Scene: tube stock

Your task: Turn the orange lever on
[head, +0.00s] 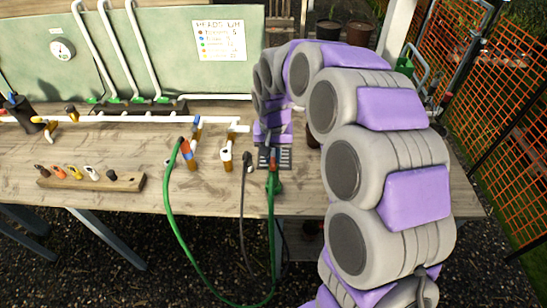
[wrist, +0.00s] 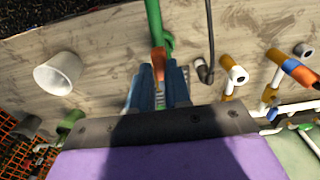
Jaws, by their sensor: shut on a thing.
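An orange lever (wrist: 158,60) shows in the wrist view between my gripper's blue fingertips (wrist: 160,75), beside a green fitting (wrist: 166,43) on a green hose. The fingers are shut on it. In the head view my gripper (head: 273,153) points down over the bench, and a small orange part of the lever (head: 272,161) shows just above the green fitting (head: 274,186). The lever's exact angle is partly hidden by the fingers.
The wooden bench (head: 110,155) carries a pegged wooden block (head: 90,180) and brown-and-white pipe stubs (head: 226,155). A green hose (head: 168,200) loops below the front edge. A white cup (wrist: 58,74) stands left of the gripper in the wrist view. Orange netting (head: 500,80) borders the right side.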

